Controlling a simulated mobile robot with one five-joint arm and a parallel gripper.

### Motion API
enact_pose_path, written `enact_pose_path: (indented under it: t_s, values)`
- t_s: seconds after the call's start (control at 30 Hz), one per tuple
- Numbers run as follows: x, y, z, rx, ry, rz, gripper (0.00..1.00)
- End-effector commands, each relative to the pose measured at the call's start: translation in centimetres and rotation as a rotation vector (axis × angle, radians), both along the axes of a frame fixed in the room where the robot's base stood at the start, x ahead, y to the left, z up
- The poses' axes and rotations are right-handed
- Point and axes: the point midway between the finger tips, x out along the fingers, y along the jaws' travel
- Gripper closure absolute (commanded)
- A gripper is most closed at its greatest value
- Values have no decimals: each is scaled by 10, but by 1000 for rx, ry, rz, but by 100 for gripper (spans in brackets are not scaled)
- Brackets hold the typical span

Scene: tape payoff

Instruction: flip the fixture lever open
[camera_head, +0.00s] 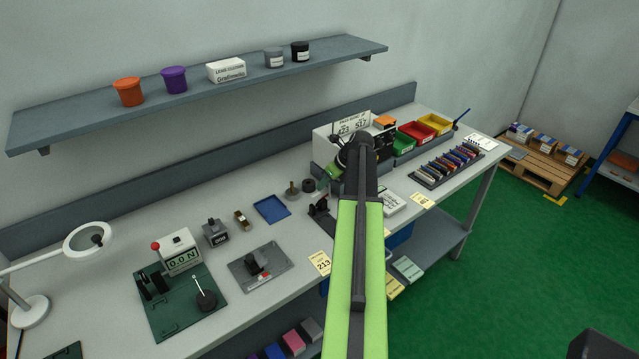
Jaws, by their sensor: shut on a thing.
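My lime-green and black arm reaches from the bottom centre to the right half of the workbench. My gripper (331,176) is at its far end, small and partly hidden by my own wrist, in front of a white box with a printed sign. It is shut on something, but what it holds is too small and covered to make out. A small black fixture (319,208) stands on the bench just below and left of the gripper. I cannot tell which part is the fixture lever or how it stands.
The workbench (120,237) holds a green plate (168,318) with a gauge (180,257), a grey plate (272,277), a blue tray (271,209) and a lamp (31,312). Red (417,134) and yellow (436,124) bins stand at right. A shelf (70,116) runs above.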

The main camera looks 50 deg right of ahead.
Motion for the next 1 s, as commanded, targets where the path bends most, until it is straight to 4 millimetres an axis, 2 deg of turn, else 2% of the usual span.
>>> enact_pose_path:
  t_s: [0.37,0.4,0.53,0.83,1.0]
  values:
    - [-7,-5,0,11,2,-7,100]
    - [-8,-6,0,11,3,-8,75]
    - [-9,-7,0,10,2,-10,58]
    - [-10,-9,2,7,2,-13,58]
    - [-21,-11,26,6,2,-15,58]
